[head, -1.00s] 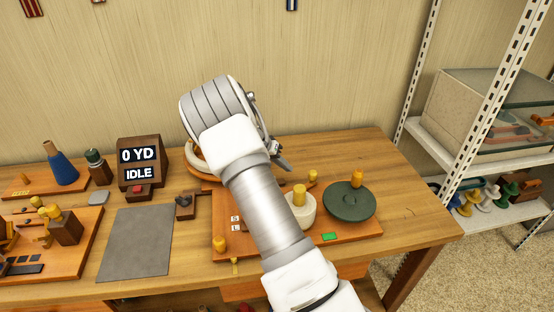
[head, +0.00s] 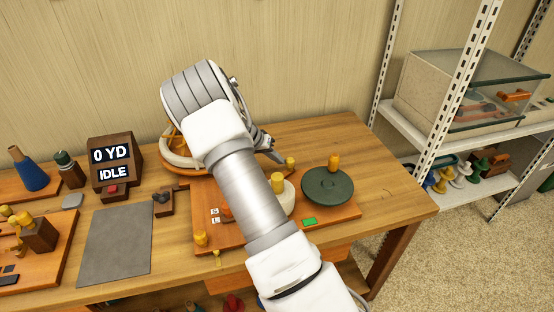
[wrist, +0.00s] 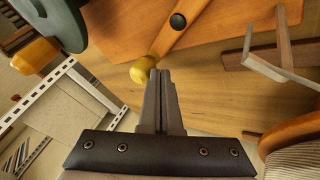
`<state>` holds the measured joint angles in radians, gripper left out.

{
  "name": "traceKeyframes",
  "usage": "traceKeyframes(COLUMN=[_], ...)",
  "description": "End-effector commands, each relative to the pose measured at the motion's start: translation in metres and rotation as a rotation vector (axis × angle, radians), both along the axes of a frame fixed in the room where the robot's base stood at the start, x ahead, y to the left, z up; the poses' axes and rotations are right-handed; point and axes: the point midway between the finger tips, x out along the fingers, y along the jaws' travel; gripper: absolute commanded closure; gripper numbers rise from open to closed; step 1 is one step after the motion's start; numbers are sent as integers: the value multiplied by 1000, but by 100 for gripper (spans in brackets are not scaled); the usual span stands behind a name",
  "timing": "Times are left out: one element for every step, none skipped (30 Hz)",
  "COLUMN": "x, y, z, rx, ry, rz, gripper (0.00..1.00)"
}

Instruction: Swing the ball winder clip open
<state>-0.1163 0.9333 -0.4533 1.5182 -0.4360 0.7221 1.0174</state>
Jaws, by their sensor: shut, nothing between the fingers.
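The ball winder stands on an orange wooden board (head: 335,212), with a dark green disc (head: 327,186) carrying a yellow peg and a white cup-like part (head: 289,196) partly hidden by my arm. In the wrist view an orange lever (wrist: 190,25) with a dark pivot ends in a yellow knob (wrist: 144,70); it may be the clip. The knob also shows in the head view (head: 291,162). My gripper (wrist: 161,73) is shut and empty. Its fingertips appear close beside the knob; contact cannot be told.
A white and orange ring-shaped device (head: 178,158) stands behind my wrist. A display box (head: 112,167) reads "0 YD IDLE". A grey mat (head: 115,240) lies left of the board. A metal shelf rack (head: 455,120) stands right of the table. The table's right end is bare.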

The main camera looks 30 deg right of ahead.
Motion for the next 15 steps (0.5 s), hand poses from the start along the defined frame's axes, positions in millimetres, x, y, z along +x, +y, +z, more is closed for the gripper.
traceKeyframes(x=[0,-1,-1,-1,-1,-1,-2,-2,-2,-2,-2,-3,-3,-4,-4], y=[-1,-1,-1,-1,-1,-2,-2,-2,-2,-3,-3,-3,-4,-4,-4], z=[-1,-1,-1,-1,-1,-1,-1,-1,-1,-1,-2,-2,-2,-2,-2], rx=[-1,-1,0,0,0,-1,-1,-1,-1,-1,0,-1,-1,-1,-1], ry=[0,0,0,0,0,1,0,1,1,0,-1,0,0,-1,-1], rz=[-13,-20,-25,-29,-33,-38,-43,-49,-58,-67,-76,-90,-102,-115,-136], gripper=[100,100,100,100,100,100,100,100,100,100,100,100,100,100,100])
